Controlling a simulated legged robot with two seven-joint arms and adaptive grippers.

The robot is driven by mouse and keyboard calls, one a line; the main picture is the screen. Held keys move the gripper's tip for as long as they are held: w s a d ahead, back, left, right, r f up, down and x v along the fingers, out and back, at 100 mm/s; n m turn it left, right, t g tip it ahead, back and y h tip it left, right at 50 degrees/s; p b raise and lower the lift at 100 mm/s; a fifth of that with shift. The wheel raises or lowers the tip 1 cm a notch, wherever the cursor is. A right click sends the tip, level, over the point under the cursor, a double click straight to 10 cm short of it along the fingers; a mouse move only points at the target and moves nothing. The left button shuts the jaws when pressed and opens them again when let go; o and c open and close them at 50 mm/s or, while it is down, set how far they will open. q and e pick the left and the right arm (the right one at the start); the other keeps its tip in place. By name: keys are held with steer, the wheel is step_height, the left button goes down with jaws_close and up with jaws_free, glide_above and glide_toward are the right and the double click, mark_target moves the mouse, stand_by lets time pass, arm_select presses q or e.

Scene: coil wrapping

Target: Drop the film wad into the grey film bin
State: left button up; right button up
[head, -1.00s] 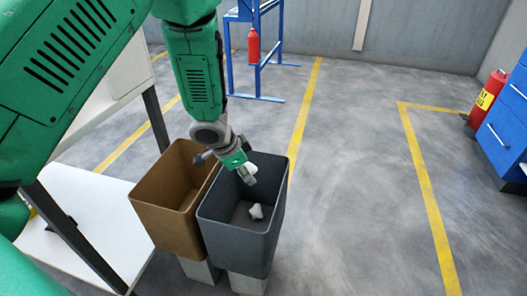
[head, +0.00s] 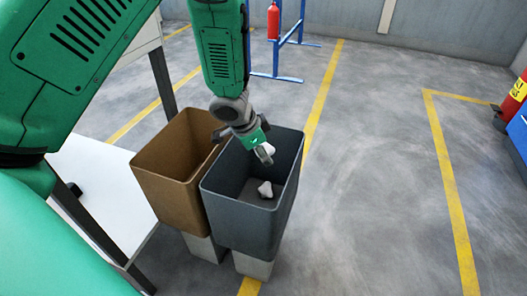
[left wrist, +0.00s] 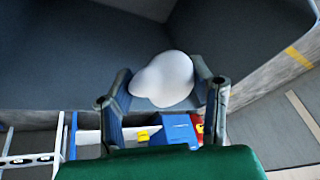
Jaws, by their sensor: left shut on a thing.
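The white film wad (left wrist: 165,78) sits between the fingers of my left gripper (left wrist: 162,92) in the left wrist view. The gripper is shut on it. In the head view my left gripper (head: 264,150) points down over the mouth of the grey film bin (head: 243,212), near its far side. The held wad (head: 270,150) shows there only as a small white patch, partly hidden by the gripper. A second white wad (head: 265,189) lies on the grey bin's floor. My right gripper is not in view.
A brown bin (head: 165,200) stands against the left side of the grey bin. A white table (head: 105,190) with dark legs is further left. A red extinguisher (head: 273,20) and blue frame (head: 290,60) stand behind. The floor to the right is clear, with yellow lines.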

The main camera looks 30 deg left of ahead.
arm_select(q)
steer(key=shift+d+r, duration=0.1)
steer(key=shift+d, duration=0.15)
steer(key=o, duration=1)
steer(key=shift+d, duration=0.1)
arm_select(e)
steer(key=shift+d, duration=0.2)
arm_select(q)
steer(key=shift+a, duration=0.25)
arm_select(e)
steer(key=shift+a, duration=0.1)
arm_select(q)
steer(key=shift+s+r, duration=0.15)
steer(key=shift+r, duration=0.25)
steer(key=shift+v, duration=5.5)
